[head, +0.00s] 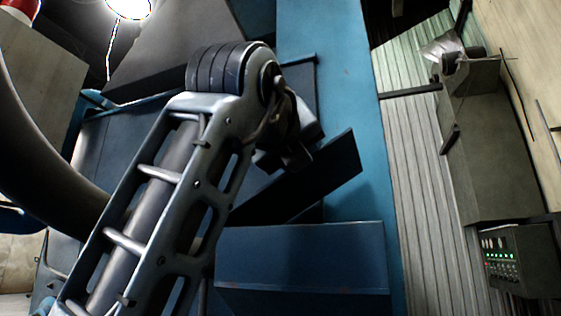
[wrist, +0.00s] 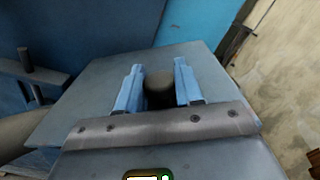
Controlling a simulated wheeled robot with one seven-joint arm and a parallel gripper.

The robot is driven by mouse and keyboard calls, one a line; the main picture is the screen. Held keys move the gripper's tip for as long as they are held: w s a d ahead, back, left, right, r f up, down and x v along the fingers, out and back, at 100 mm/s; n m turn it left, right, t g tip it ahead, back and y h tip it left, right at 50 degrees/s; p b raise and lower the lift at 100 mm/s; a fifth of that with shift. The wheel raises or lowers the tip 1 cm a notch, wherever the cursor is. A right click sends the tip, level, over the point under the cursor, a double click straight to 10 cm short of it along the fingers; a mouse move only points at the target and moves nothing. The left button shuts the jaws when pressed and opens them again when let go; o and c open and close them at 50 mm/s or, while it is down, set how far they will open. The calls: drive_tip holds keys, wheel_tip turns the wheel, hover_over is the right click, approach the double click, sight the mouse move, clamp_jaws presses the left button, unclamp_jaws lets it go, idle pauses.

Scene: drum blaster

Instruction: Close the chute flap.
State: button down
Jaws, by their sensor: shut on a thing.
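In the wrist view, the two light blue fingers of my gripper (wrist: 160,92) stand either side of a dark rounded knob (wrist: 159,84) and are shut on it. The knob stands in front of a flat blue-grey panel, which looks like the chute flap (wrist: 95,95). In the head view, a dark blue plate, likely the same flap (head: 325,172), juts out tilted from the blue machine, rising to the right. My arm covers its left part, and my fingertips are hidden there.
A blue box-like housing (head: 300,255) sits below the tilted plate. A tall blue panel (head: 335,80) rises behind. At right stand a grey cabinet (head: 505,155) and a control box with small lights (head: 510,258). A thick dark curved pipe (head: 45,150) crosses the left side.

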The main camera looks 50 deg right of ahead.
drive_tip(key=s+d+f+m+b, duration=0.1)
drive_tip(key=s+f+b, duration=0.2)
drive_tip(key=f, duration=0.5)
drive_tip(key=shift+d+b, duration=0.15)
drive_tip(key=shift+b, duration=0.75)
drive_tip(key=shift+s+f+m, duration=0.1)
drive_tip(key=shift+s+m, duration=0.05)
drive_tip(key=shift+m, duration=0.15)
drive_tip(key=c, duration=0.8)
unclamp_jaws()
drive_tip(key=shift+d+f, duration=0.1)
drive_tip(key=v, duration=0.4)
drive_tip(key=p+v, duration=0.1)
drive_tip(key=v, duration=0.3)
drive_tip(key=shift+s+r, duration=0.1)
drive_tip(key=shift+r, duration=0.15)
drive_tip(key=shift+r, duration=0.2)
